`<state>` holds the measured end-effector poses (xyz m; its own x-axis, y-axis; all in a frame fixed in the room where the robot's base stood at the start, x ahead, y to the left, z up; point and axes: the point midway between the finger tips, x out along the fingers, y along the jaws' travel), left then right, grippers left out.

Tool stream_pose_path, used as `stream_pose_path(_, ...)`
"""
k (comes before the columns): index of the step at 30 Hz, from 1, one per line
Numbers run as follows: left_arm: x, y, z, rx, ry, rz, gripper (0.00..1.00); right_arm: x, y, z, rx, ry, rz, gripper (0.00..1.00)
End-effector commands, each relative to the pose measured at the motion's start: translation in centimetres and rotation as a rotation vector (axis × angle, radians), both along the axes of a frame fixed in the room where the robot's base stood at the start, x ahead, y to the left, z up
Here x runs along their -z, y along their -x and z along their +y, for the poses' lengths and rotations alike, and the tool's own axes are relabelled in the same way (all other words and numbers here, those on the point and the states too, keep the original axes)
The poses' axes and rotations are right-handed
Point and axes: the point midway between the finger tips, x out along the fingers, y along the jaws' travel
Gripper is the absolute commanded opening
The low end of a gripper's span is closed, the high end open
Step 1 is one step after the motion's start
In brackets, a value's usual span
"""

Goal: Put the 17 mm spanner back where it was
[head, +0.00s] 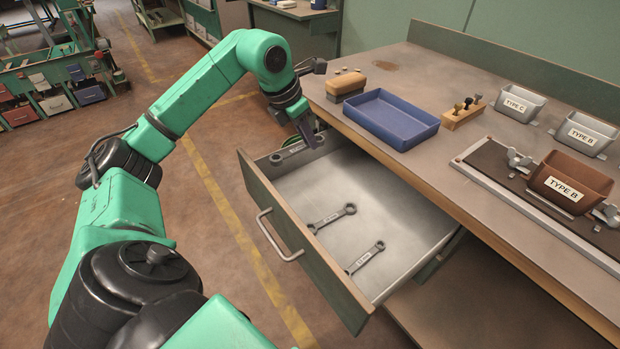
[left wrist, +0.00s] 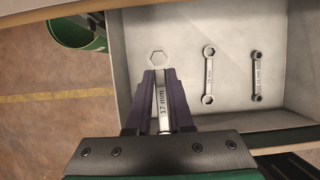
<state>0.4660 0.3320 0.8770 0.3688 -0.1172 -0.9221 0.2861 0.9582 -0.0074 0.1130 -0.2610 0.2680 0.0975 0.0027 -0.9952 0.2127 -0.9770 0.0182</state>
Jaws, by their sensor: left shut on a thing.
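The 17 mm spanner (left wrist: 162,102) is held between the two dark fingers of my left gripper (left wrist: 160,85), its label facing the camera and its ring end pointing away. In the head view, my left gripper (head: 306,138) is at the far left end of the open drawer (head: 391,215), with the spanner (head: 277,158) partly visible below it. I cannot tell whether the spanner touches the drawer floor. Two other spanners lie in the drawer, a middle one (head: 331,218) and a nearer one (head: 365,258). My right gripper is out of view.
The drawer's handle (head: 279,236) juts out in front. The drawer's right part is bare.

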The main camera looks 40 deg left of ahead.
Motion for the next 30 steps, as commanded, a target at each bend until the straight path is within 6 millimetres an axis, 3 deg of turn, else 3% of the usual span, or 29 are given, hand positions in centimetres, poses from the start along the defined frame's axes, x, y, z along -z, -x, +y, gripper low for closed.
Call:
stream_pose_path(1,2.4,0.1,0.0,0.0,-0.001,0.008,0.0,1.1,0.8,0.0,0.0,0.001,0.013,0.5)
stream_pose_path(6,7.7,0.1,0.0,0.001,0.0,0.005,0.0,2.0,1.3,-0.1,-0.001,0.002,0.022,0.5)
stream_pose_path(16,13.2,0.0,0.0,0.0,0.002,0.003,0.0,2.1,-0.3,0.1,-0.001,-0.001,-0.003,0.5)
stream_pose_path(18,14.0,-0.1,0.0,0.001,0.002,0.0,0.0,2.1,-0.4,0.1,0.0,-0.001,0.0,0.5)
stream_pose_path(28,14.2,-0.1,0.0,0.0,0.001,-0.002,0.0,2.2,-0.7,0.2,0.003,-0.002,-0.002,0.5)
stream_pose_path(29,14.2,-0.1,0.0,0.0,0.0,-0.001,0.27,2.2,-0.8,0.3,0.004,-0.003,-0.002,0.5)
stream_pose_path(30,14.2,-0.1,0.0,0.0,0.001,-0.001,0.42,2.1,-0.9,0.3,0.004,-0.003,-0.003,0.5)
